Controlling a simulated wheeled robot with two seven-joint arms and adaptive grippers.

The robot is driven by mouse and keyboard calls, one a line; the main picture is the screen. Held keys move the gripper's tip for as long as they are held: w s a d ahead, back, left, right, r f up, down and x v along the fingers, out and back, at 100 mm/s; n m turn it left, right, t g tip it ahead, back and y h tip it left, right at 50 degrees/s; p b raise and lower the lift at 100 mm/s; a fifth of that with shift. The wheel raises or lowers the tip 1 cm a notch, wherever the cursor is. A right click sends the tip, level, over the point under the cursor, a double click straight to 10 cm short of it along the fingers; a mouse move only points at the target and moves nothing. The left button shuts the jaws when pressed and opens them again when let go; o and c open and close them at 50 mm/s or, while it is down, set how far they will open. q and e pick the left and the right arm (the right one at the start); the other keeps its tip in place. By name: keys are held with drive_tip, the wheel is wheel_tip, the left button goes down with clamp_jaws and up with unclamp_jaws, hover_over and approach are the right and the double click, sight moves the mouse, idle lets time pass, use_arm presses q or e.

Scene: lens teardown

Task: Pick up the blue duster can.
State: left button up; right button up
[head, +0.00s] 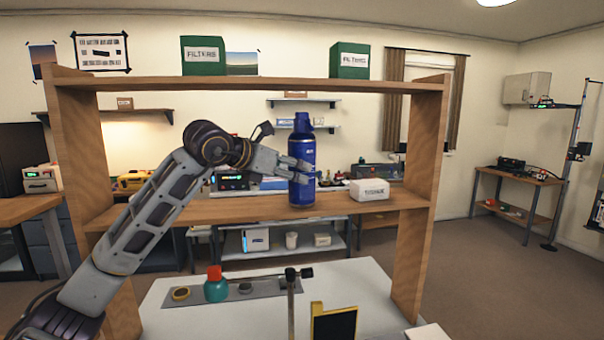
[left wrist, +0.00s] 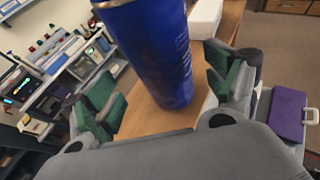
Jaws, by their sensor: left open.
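The blue duster can (head: 302,160) stands upright on the middle shelf of the wooden rack in the head view. In the left wrist view the can (left wrist: 158,50) is large and lies between my finger pads. My left gripper (head: 292,172) reaches in from the left at the can's lower half. It is open, with one green-padded finger on each side of the can in the left wrist view (left wrist: 165,95). Gaps show between the pads and the can there. My right gripper is not in view.
A white box (head: 369,190) sits right of the can on the shelf (head: 340,202). Wooden uprights (head: 424,180) flank the opening, with a top board (head: 270,84) above carrying green boxes (head: 203,55). Below, a white table holds a grey mat (head: 266,289) and a teal bottle (head: 215,290).

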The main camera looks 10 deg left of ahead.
use_arm(q)
drive_tip(key=shift+w, duration=0.1)
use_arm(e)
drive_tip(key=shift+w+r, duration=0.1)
use_arm(q)
drive_tip(key=shift+w+d+f, duration=0.2)
drive_tip(key=shift+w+d, duration=0.2)
drive_tip(key=shift+p+x, duration=0.5)
drive_tip(key=shift+x, duration=1.35)
drive_tip(key=shift+d, duration=0.1)
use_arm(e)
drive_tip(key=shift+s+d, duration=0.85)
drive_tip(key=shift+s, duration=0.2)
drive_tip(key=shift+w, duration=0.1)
